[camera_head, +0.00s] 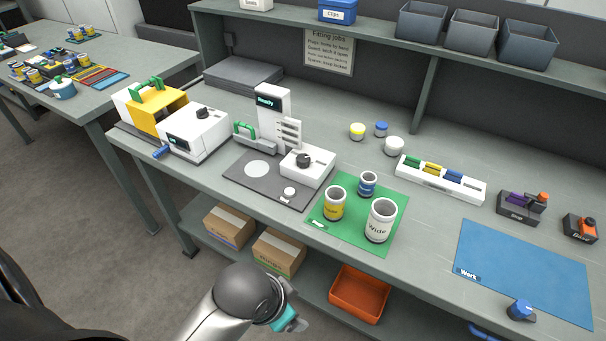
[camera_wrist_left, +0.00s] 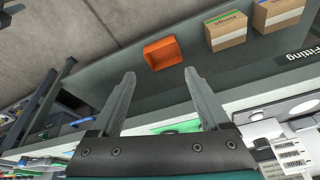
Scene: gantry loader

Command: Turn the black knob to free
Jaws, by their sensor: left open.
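A black knob (camera_head: 303,160) sits on top of a low white box (camera_head: 312,172) on the grey plate of the "Ready" machine (camera_head: 272,118). Another black knob (camera_head: 202,113) is on the white unit (camera_head: 197,134) further left. I cannot tell their settings. My left gripper (camera_head: 292,322) is in front of the bench's front edge, low and well apart from both knobs. In the left wrist view its two fingers (camera_wrist_left: 160,75) are spread with nothing between them. My right gripper is not in view.
A green mat (camera_head: 385,244) with several cups lies right of the machine. A blue mat (camera_head: 535,265) lies further right. Below the bench are cardboard boxes (camera_head: 279,252) and an orange bin (camera_head: 359,294), which also shows in the left wrist view (camera_wrist_left: 168,52). A shelf (camera_head: 385,33) runs along the back.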

